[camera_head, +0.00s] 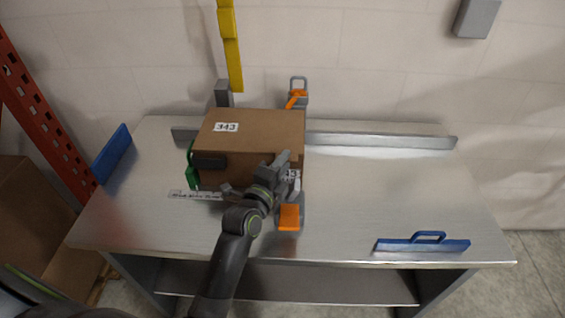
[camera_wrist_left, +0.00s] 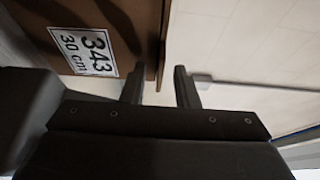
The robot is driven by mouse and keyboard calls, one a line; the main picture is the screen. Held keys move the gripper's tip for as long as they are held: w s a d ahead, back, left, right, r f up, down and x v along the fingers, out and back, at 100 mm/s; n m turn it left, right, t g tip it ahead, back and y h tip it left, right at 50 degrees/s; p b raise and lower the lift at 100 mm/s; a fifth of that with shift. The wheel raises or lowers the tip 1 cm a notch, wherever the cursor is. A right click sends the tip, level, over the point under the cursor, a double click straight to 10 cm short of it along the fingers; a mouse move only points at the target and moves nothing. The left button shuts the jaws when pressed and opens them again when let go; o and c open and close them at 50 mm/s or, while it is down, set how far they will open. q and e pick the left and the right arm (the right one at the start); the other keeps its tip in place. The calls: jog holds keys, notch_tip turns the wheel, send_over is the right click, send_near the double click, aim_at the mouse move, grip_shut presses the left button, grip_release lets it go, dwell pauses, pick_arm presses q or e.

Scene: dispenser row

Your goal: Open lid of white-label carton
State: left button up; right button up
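A closed brown carton (camera_head: 255,135) stands on the steel table, with a white label reading 343 (camera_head: 226,127) on its flat top. A second white label on its front right is partly hidden behind my left gripper (camera_head: 285,168), which is at the carton's front right corner. In the left wrist view, the carton (camera_wrist_left: 135,20) fills the upper left and its label (camera_wrist_left: 84,52) reads 343, 30 cm. There my left gripper (camera_wrist_left: 161,85) has its two fingers apart, with the carton's edge showing between them. I cannot tell whether they touch it. My right gripper is not in view.
On the steel table (camera_head: 370,190), a green-handled item (camera_head: 192,175) and a ruler strip (camera_head: 195,195) are near the carton's left. An orange block (camera_head: 289,217) is in front. A blue-handled scraper (camera_head: 424,243) lies front right. A metal rail (camera_head: 380,141) runs behind.

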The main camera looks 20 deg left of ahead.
pick_arm(q)
grip_shut()
dwell(0.3)
